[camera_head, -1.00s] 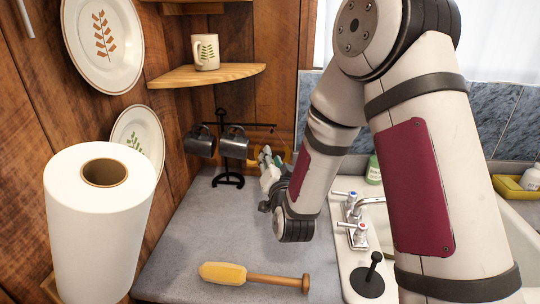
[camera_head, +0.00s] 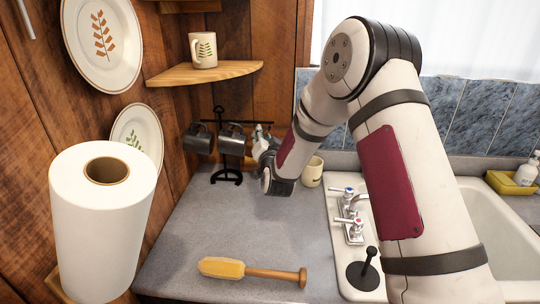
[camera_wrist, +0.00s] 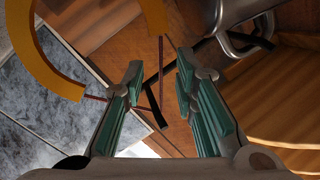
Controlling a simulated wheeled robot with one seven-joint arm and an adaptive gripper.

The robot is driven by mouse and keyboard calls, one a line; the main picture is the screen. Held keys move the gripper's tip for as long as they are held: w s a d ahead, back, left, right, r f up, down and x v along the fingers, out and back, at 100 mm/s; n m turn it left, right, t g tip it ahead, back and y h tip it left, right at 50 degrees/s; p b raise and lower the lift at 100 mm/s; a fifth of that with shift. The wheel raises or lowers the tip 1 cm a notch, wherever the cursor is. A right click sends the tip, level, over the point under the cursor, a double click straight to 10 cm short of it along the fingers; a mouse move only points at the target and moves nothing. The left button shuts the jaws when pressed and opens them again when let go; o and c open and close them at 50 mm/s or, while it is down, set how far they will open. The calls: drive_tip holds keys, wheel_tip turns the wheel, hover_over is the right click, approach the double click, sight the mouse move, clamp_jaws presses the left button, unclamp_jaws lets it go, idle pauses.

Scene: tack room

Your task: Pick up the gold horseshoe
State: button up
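The gold horseshoe shows in the wrist view as a thick yellow-gold curve (camera_wrist: 42,62) at the upper left, its top cut off by the frame edge. Thin reddish cords run from its two ends across the space by my fingers. My gripper (camera_wrist: 158,85) is open, with its two green-padded fingers apart and no solid object between them. The horseshoe lies beyond the fingertips, apart from the pads. In the head view my gripper (camera_head: 262,140) is at the back of the counter beside the black mug stand; I cannot make out the horseshoe there.
A black stand (camera_head: 227,178) holds dark metal mugs (camera_head: 232,140) left of my gripper; one mug (camera_wrist: 245,15) is close in the wrist view. A wooden corner shelf (camera_head: 205,72) is above. A cream cup (camera_head: 312,172) and faucet (camera_head: 350,205) stand right.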

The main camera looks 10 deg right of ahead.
drive_tip(key=shift+w, duration=0.8)
drive_tip(key=shift+c, duration=0.2)
clamp_jaws()
drive_tip(key=shift+r, duration=0.15)
drive_tip(key=shift+r, duration=0.5)
drive_tip(key=s+a, duration=0.2)
drive_tip(key=s, duration=0.6)
drive_tip(key=s+a, duration=0.3)
drive_tip(key=s, duration=0.6)
drive_tip(key=shift+a+b, duration=0.25)
drive_tip(key=shift+b, duration=0.2)
